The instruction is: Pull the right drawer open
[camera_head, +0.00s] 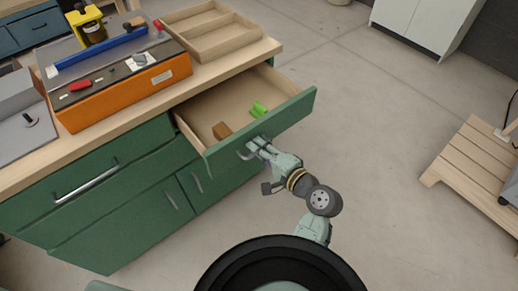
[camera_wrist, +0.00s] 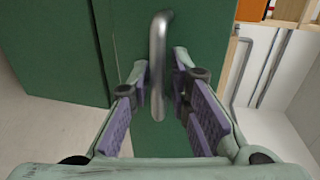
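The right drawer (camera_head: 290,112) of the green workbench stands well out from the cabinet, with its wooden inside showing. A small brown block (camera_head: 222,131) and a bright green object (camera_head: 259,109) lie in it. My gripper (camera_head: 254,150) is at the drawer's front, on its metal handle (camera_head: 244,155). In the wrist view the handle (camera_wrist: 157,60) passes between the two fingers of my gripper (camera_wrist: 160,78), which are closed in around it. The exact contact of the pads on the bar is hard to see.
The left drawer (camera_head: 85,180) is shut. A wooden pallet (camera_head: 475,160) lies at the right. The floor between is clear.

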